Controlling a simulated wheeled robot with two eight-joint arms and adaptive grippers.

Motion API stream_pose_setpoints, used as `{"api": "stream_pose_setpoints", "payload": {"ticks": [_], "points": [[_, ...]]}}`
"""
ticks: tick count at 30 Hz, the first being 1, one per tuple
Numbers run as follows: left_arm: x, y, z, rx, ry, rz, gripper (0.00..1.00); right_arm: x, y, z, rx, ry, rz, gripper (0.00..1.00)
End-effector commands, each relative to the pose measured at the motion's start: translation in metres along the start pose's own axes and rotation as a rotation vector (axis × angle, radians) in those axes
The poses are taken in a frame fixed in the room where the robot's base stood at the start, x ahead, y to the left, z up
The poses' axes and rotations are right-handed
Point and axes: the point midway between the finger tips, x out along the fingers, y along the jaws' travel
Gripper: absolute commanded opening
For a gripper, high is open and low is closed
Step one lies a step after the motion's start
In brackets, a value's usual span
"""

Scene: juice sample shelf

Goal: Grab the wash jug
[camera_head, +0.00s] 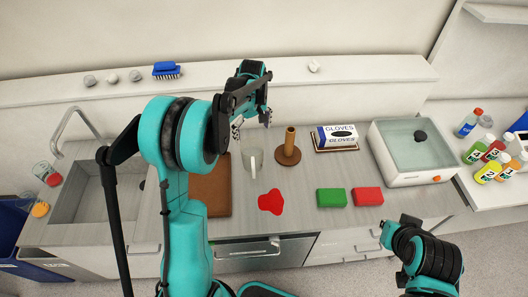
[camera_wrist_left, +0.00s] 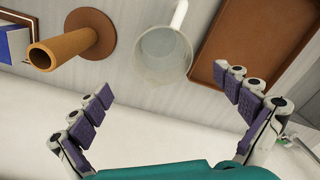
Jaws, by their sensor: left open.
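The wash jug is a clear, see-through jug (camera_head: 252,160) with a pale handle, standing upright on the counter between a brown board and a brown peg stand. In the left wrist view the jug (camera_wrist_left: 163,57) sits at the top middle, its handle pointing up. My left gripper (camera_head: 250,120) hangs at the back of the counter, behind the jug in the head view. In the left wrist view my left gripper (camera_wrist_left: 168,82) is open and empty, its fingers spread to either side below the jug, not visibly touching it. Of my right arm only links show at the lower right.
The brown peg stand (camera_head: 288,155) and gloves box (camera_head: 335,137) stand right of the jug; the brown board (camera_head: 212,195) lies left. A red patch (camera_head: 271,201), green block (camera_head: 331,198) and red block (camera_head: 367,196) lie in front. A raised ledge (camera_head: 300,77) runs behind.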

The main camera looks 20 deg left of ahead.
Motion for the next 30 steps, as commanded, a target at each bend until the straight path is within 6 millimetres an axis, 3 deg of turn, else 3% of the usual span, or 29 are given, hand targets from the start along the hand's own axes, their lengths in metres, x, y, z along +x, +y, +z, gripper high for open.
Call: {"api": "stream_pose_setpoints", "payload": {"ticks": [15, 25, 26, 30], "points": [[0.068, -0.003, 0.004, 0.000, 0.000, 0.000, 1.00, 0.009, 0.000, 0.007, 0.000, 0.000, 0.000, 0.00], [0.077, -0.003, 0.004, 0.001, 0.000, 0.000, 1.00, 0.009, 0.000, 0.007, 0.000, 0.000, 0.000, 0.00], [0.077, -0.003, 0.004, 0.001, 0.000, 0.000, 0.95, 0.009, 0.000, 0.007, 0.000, 0.000, 0.000, 0.00], [0.076, -0.003, 0.004, 0.001, 0.000, 0.000, 0.58, 0.009, 0.000, 0.007, 0.000, 0.000, 0.000, 0.00]]}}
